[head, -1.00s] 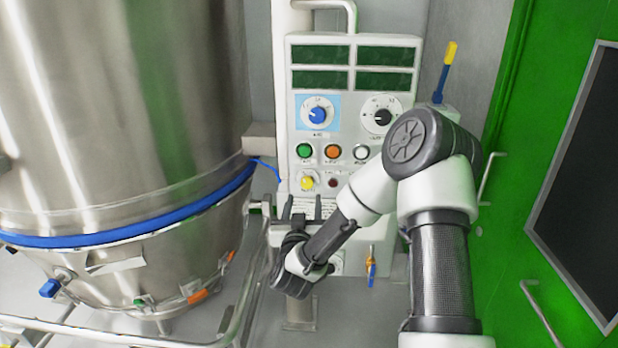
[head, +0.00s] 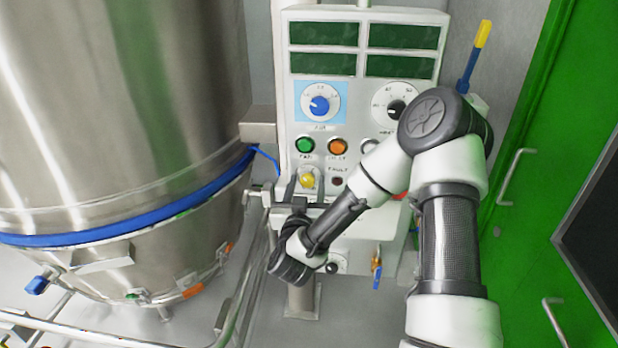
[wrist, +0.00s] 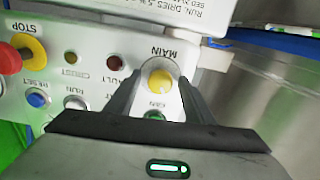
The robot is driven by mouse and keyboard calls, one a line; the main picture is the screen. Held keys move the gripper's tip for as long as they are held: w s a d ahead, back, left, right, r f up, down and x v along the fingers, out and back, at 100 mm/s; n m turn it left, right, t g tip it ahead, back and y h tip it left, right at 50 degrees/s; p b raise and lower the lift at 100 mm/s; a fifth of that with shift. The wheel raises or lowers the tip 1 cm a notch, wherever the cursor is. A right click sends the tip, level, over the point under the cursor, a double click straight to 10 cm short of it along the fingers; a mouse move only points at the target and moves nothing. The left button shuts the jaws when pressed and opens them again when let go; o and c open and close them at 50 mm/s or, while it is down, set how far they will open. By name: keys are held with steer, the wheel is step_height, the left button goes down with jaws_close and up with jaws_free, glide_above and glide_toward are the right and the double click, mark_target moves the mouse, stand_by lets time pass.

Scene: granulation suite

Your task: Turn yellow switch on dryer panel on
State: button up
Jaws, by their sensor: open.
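The dryer panel (head: 360,122) is a white upright box with dark displays, dials and buttons. The yellow switch (head: 307,181) is a round knob on a pale plate low on its left side. In the wrist view the yellow switch (wrist: 160,82) sits beside the word MAIN, seen upside down. My gripper (head: 306,187) is open, its two dark fingers pointing at the panel. In the wrist view, the gripper (wrist: 159,84) has one fingertip on each side of the switch, with gaps visible. Contact and the switch's turn position cannot be made out.
A green button (head: 304,146) and an orange button (head: 337,147) sit above the switch. A dark red fault lamp (head: 337,181) is to its right. A red STOP button (wrist: 8,60) shows in the wrist view. A large steel vessel (head: 110,110) stands close on the left.

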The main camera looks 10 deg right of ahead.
steer(key=shift+w, duration=0.1)
steer(key=c, duration=1)
steer(key=shift+c, duration=0.2)
